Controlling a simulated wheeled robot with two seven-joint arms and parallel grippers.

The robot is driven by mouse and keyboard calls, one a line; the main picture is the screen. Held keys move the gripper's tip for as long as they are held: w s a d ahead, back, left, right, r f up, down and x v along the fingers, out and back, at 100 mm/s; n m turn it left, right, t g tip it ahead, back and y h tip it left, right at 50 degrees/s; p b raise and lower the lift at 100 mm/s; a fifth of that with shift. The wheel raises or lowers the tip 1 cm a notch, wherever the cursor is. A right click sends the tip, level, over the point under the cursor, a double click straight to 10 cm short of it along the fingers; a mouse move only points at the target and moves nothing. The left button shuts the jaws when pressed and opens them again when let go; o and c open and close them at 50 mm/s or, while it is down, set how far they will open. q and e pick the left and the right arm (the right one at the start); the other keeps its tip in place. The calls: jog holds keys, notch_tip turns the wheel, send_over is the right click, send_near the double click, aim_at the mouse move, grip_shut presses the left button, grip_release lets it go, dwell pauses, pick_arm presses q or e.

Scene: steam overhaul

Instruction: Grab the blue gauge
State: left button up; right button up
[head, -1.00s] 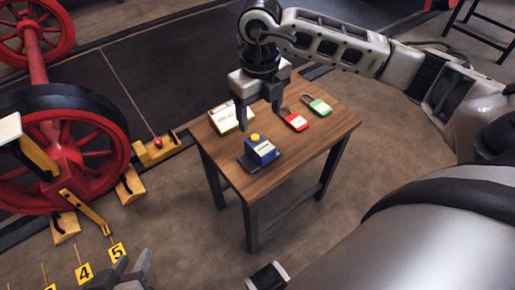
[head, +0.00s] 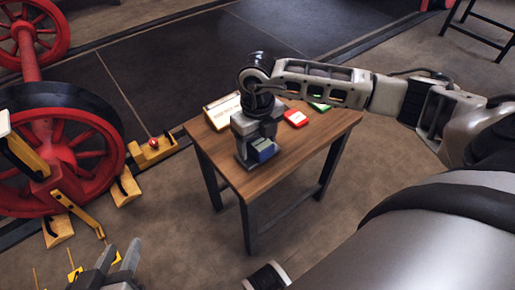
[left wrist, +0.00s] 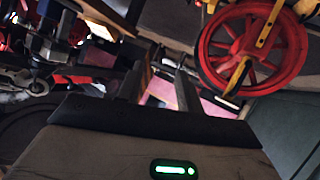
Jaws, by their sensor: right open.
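The blue gauge (head: 263,153) sits on the small wooden table, partly hidden by my right gripper. My right gripper (head: 256,160) points down over it with its fingers low around or beside the gauge; I cannot tell whether they touch it. It is open. My left gripper (head: 117,260) is at the bottom left, away from the table, with its two fingers apart and nothing between them. Its fingers also show in the left wrist view (left wrist: 160,85).
On the table (head: 237,182) are a clipboard (head: 221,112), a red padlock (head: 295,118) and a green padlock (head: 319,106), partly covered by my arm. Red wheels (head: 72,160) and yellow chocks (head: 153,153) stand to the left. The table's front is clear.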

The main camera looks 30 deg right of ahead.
jog(key=shift+r, duration=0.1)
jog(key=c, duration=1.3)
